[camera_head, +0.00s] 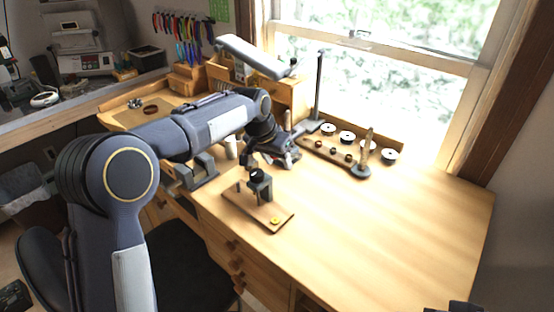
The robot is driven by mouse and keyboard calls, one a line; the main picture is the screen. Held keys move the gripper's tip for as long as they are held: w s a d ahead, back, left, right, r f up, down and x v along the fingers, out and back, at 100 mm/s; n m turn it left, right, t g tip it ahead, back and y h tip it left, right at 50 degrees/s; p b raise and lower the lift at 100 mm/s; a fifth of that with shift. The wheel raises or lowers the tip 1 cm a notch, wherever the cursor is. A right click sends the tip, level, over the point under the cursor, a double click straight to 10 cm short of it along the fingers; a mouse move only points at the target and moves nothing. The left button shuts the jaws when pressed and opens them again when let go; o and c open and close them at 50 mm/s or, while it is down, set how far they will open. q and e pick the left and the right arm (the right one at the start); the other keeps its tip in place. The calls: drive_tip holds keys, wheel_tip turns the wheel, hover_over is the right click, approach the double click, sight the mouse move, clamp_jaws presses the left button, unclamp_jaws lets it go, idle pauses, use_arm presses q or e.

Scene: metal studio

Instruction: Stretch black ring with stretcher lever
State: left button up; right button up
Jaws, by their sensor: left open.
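A small stretcher with a dark upright block (260,187) stands on a wooden base board (245,208) near the desk's left front edge. A dark round piece (256,175) sits on top of the block; whether this is the black ring or part of the lever I cannot tell. My left gripper (290,157) is open, just behind and to the right of the stretcher, apparently apart from it. The wrist hides part of the desk there. A dark piece at the bottom right edge (452,307) may be my right gripper; its jaws cannot be made out.
A wooden strip (326,152) with several small round pieces lies behind my left gripper. A grey vise (200,172) is left of the stretcher. The desk's right half is clear.

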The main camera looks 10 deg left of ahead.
use_arm(q)
drive_tip(key=v, duration=0.7)
drive_tip(key=shift+r, duration=0.35)
drive_tip(key=shift+s, duration=0.15)
drive_tip(key=shift+c, duration=0.3)
